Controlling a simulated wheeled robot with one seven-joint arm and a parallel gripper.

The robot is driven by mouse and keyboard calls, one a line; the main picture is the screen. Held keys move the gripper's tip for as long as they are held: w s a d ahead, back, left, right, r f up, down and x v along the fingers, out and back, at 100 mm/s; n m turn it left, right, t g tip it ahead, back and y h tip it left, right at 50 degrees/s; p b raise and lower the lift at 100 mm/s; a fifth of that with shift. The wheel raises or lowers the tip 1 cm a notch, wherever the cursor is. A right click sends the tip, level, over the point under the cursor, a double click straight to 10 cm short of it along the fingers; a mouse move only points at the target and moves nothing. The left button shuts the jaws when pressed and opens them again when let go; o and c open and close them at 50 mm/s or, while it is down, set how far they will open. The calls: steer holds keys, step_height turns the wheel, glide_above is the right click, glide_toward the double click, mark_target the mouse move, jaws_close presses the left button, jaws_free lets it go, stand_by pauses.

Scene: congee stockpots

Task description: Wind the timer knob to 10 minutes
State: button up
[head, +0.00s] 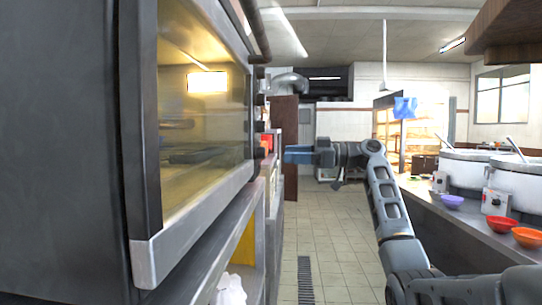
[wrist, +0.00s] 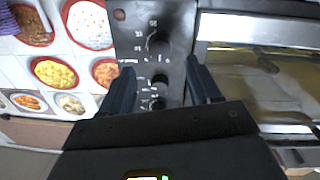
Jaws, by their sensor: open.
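In the wrist view a dark control panel (wrist: 150,25) carries a column of black knobs with white markings. The upper knob (wrist: 158,42) has numerals around it that look like a timer scale; its pointer setting is too small to read. A middle knob (wrist: 160,80) and a lower knob (wrist: 157,103) sit below it. My gripper (wrist: 160,67) is open, with one finger on each side of the panel and nothing between them. The upper knob lies just beyond the fingertips, apart from them. In the head view my gripper (head: 299,154) is beside the oven's front edge.
The oven (head: 190,120) with a lit glass door fills the left of the head view; its door also shows in the wrist view (wrist: 255,85). A counter with stockpots (head: 474,170) and bowls (head: 502,225) is at right. The tiled aisle (head: 335,250) is clear.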

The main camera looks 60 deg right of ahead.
mark_target(261, 153)
steer(key=x, duration=0.6)
steer(key=shift+w+p, duration=0.4)
steer(key=shift+p, duration=0.05)
steer(key=shift+a, duration=0.1)
steer(key=shift+c, duration=0.3)
steer(key=c, duration=1)
